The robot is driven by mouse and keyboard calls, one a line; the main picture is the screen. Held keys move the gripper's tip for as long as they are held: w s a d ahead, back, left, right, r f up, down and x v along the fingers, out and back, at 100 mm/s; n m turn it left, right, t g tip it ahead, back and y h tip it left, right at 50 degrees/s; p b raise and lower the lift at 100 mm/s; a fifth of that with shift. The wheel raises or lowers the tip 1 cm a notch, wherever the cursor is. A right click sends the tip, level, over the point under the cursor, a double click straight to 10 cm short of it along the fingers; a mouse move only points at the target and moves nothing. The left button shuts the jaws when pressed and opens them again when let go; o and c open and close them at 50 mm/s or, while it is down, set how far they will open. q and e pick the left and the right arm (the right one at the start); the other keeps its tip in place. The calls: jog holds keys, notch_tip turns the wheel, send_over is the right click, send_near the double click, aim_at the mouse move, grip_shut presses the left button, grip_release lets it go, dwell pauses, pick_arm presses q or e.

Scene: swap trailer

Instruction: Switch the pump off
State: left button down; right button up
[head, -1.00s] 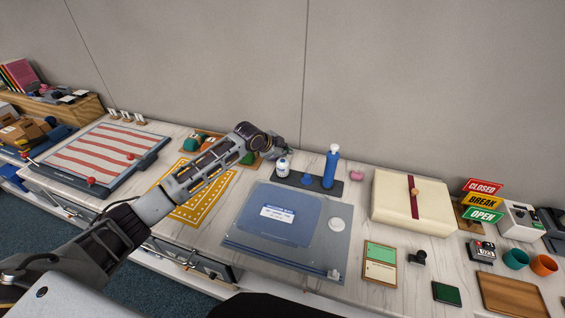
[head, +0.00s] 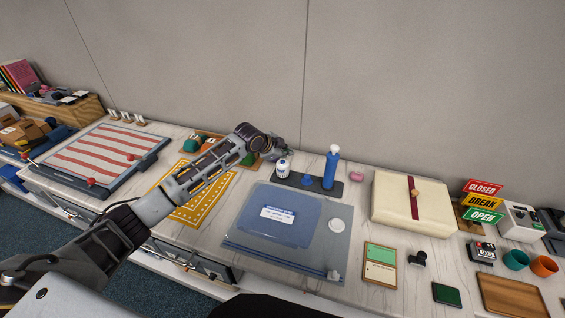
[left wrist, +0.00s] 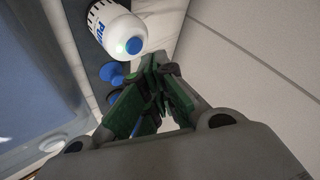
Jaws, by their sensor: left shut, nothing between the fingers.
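The pump (head: 282,168) is a small white cylinder with blue lettering at the back middle of the counter in the head view. In the left wrist view the pump (left wrist: 108,24) fills the upper left, with part of its lettering, a blue round piece on its end and a bright green spot beside that. My left gripper (head: 283,152) is just behind and above the pump in the head view. Its fingers (left wrist: 158,66) are shut and empty, apart from the pump. My right gripper is not in view.
A dark base (head: 320,187) carries a tall blue cylinder (head: 331,167) and a small blue knob (head: 306,180). A blue-grey panel (head: 245,242) lies in front, and a cream box (head: 390,212) stands to the right. The wall is close behind.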

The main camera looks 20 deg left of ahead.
aim_at(285, 163)
pick_arm(q)
jog(key=shift+f, duration=0.2)
dwell(0.4)
jog(key=shift+f, duration=0.4)
dwell(0.7)
jog(key=shift+f, duration=0.3)
dwell(0.6)
jog(key=shift+r+p, duration=0.95)
jog(key=shift+p, duration=0.2)
notch_tip(285, 163, up, 6)
jog(key=p, duration=0.5)
